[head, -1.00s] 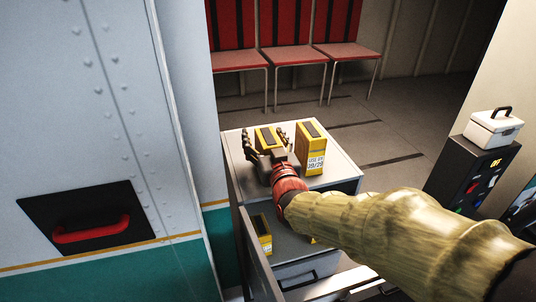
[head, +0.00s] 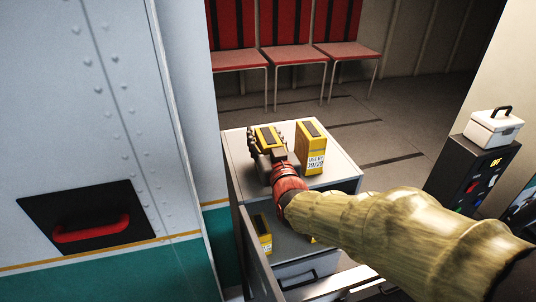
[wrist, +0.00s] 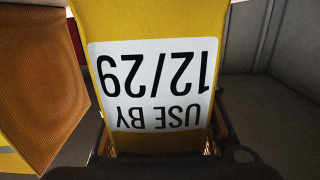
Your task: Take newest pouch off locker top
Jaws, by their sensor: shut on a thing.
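My gripper (head: 267,157) is over the locker top (head: 335,180) and is shut on the left yellow pouch (head: 267,137), which has a dark top panel. In the wrist view this pouch (wrist: 150,30) fills the middle, with a white label reading "USE BY 12/29" upside down. A second yellow pouch (head: 312,148) stands upright on the locker top just right of my gripper. Its label shows a date that looks like 10/29, too small to be sure. Its side (wrist: 40,75) shows at the left of the wrist view. My gripper hides the left pouch's lower part in the head view.
Below the top, an open locker compartment holds another yellow pouch (head: 261,233) and part of one more. The open locker door (head: 258,255) stands at the front left. Red chairs (head: 290,58) are behind. A white case (head: 493,128) sits on a dark cabinet at right.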

